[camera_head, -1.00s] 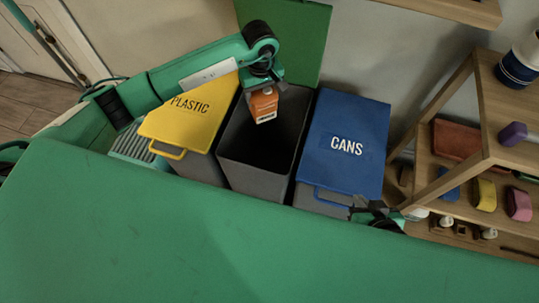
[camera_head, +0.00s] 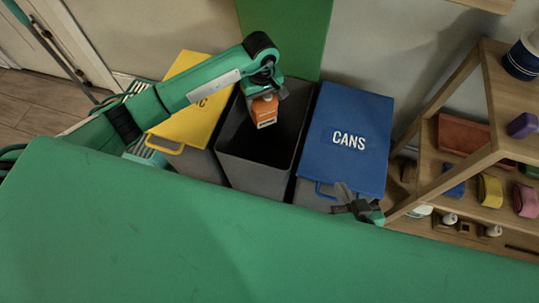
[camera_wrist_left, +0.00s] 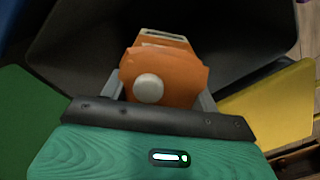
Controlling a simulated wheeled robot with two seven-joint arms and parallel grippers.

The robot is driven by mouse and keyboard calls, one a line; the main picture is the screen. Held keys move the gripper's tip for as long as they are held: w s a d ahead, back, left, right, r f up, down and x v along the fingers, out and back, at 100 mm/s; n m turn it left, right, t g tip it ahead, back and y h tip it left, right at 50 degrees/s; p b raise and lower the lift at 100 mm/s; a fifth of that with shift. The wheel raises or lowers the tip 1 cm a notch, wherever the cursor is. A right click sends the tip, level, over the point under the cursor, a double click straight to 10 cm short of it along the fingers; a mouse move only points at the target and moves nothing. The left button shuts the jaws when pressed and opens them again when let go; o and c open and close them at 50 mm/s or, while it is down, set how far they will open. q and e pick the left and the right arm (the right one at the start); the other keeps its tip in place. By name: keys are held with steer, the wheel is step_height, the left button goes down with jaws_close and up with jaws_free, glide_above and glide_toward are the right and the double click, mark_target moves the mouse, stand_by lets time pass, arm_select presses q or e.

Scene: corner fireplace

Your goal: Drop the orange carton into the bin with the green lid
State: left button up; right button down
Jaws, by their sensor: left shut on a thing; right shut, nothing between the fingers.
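The orange carton (camera_head: 264,111) is held by my left gripper (camera_head: 264,98) over the open grey bin in the middle. The carton also shows in the left wrist view (camera_wrist_left: 160,75), its white cap toward the camera, between the fingers. The bin (camera_head: 258,178) has its green lid (camera_head: 290,38) standing raised behind it, and its inside is dark. The lid also shows at the left of the wrist view (camera_wrist_left: 30,115). My right gripper (camera_head: 345,198) is shut and empty, in front of the blue bin.
A yellow-lidded bin (camera_head: 197,122) stands left of the open bin, partly behind my left arm. A blue-lidded bin marked CANS (camera_head: 345,115) stands to the right, closed. A wooden shelf (camera_head: 455,185) with several small objects is at the far right.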

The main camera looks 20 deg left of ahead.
arm_select(q)
steer(key=shift+f, duration=0.1)
steer(key=o, duration=1.1)
steer(key=shift+c, duration=0.2)
step_height(320, 180, up, 14)
steer(key=p, duration=0.1)
steer(key=shift+p, duration=0.4)
arm_select(e)
steer(key=d, duration=0.1)
steer(key=d+g+h, duration=0.1)
steer(key=d+g, duration=0.1)
steer(key=shift+s+f, duration=0.2)
steer(key=shift+s, duration=0.1)
arm_select(q)
steer(key=shift+d+f, duration=0.1)
steer(key=shift+f, duration=0.05)
